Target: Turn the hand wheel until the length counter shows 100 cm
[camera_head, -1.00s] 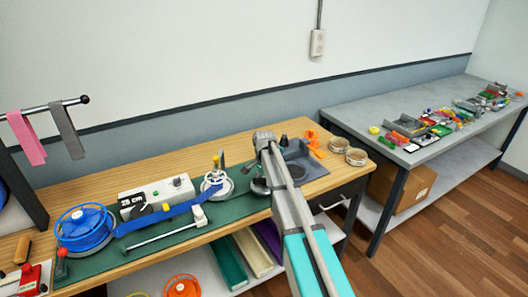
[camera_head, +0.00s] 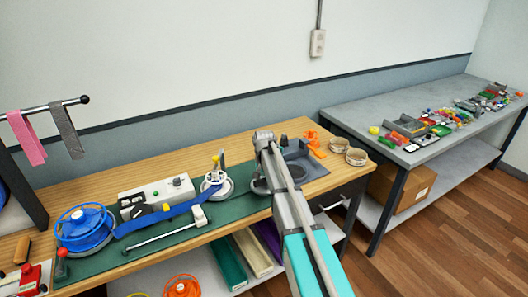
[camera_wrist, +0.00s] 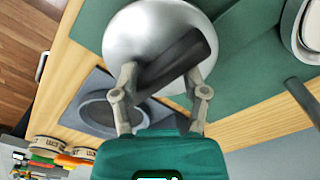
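A silver round wheel (camera_wrist: 150,28) with a dark bar-shaped handle (camera_wrist: 178,57) fills the top middle of the wrist view. I take it for the hand wheel; in the head view my arm mostly hides it. My gripper (camera_wrist: 161,70) is over the wheel with its fingers apart, one on each side of the dark handle. I cannot tell whether they touch it. The white counter box (camera_head: 158,192) stands on the green mat in the head view; its digits are too small to read now. A blue strap (camera_head: 158,219) runs from the blue reel (camera_head: 84,228) to a pale spool (camera_head: 216,186).
A grey tray (camera_wrist: 84,112) with a round dish lies beside the wheel. Two tan rolls (camera_head: 348,152) and orange pieces (camera_head: 314,142) are on the bench's right. A grey table (camera_head: 375,115) holds small clutter.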

